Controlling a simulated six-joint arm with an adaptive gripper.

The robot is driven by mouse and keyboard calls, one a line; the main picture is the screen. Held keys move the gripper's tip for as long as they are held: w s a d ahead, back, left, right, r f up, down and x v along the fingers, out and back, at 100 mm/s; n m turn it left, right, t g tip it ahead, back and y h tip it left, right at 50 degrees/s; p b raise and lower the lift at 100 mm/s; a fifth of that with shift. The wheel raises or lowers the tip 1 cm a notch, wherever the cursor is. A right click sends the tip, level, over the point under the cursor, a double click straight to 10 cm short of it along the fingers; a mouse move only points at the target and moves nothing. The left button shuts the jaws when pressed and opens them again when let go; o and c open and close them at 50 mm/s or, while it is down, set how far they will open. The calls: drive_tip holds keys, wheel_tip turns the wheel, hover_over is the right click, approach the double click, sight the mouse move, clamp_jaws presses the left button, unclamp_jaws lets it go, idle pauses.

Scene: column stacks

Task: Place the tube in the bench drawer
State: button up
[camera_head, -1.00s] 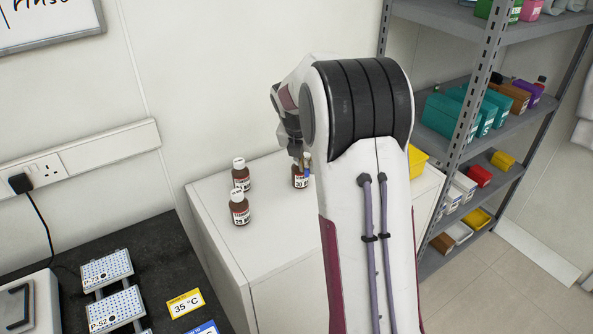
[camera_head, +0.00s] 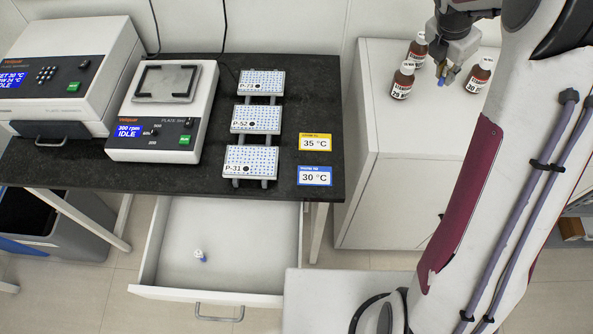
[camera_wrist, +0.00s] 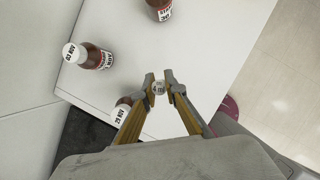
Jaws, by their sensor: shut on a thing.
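My gripper (camera_head: 441,72) is above the white cabinet top, among brown bottles. It is shut on a small tube; in the wrist view its white lettered cap (camera_wrist: 158,87) shows between the fingertips (camera_wrist: 160,88). A bit of blue below the fingers in the head view seems to be this tube; most of it is hidden. The bench drawer (camera_head: 170,235) is pulled open under the black bench. Another small white-and-blue tube (camera_head: 200,256) is inside it, near the middle of its floor.
Brown bottles (camera_head: 402,80), (camera_head: 417,49) and (camera_head: 479,76) stand close around my gripper on the cabinet (camera_head: 390,130). The black bench (camera_head: 70,165) carries a plate shaker (camera_head: 165,110), another instrument (camera_head: 75,70), plates (camera_head: 250,160) and temperature cards (camera_head: 315,142). Most of the drawer floor is bare.

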sight(243, 252)
drive_tip(key=s+a+f, duration=0.1)
drive_tip(key=a, duration=0.4)
drive_tip(key=s+a+f, duration=0.1)
drive_tip(key=a, duration=0.5)
drive_tip(key=s+a+f, duration=0.1)
drive_tip(key=a, duration=0.4)
drive_tip(key=shift+s+a+f, duration=0.15)
drive_tip(key=shift+s+a, duration=0.1)
drive_tip(key=shift+s, duration=0.15)
drive_tip(key=shift+m+g, duration=0.3)
drive_tip(key=shift+m, duration=0.3)
drive_tip(key=s+a+f, duration=0.2)
drive_tip(key=s+a, duration=0.4)
drive_tip(key=a, duration=0.1)
drive_tip(key=s+a+f, duration=0.1)
drive_tip(key=s+a, duration=0.6)
drive_tip(key=s+a+f, duration=0.2)
drive_tip(key=s+a, duration=0.4)
drive_tip(key=a, duration=0.2)
drive_tip(key=shift+s+f, duration=0.2)
drive_tip(key=shift+f, duration=0.1)
drive_tip(key=s+a+f+m, duration=0.1)
drive_tip(key=s+a+f, duration=0.2)
drive_tip(key=s+a, duration=0.2)
drive_tip(key=s+a+f+m+g, duration=0.1)
drive_tip(key=s+a+f+m, duration=0.1)
drive_tip(key=s+a+f, duration=0.2)
drive_tip(key=s+a, duration=0.2)
drive_tip(key=s, duration=0.1)
drive_tip(key=shift+s+h, duration=0.4)
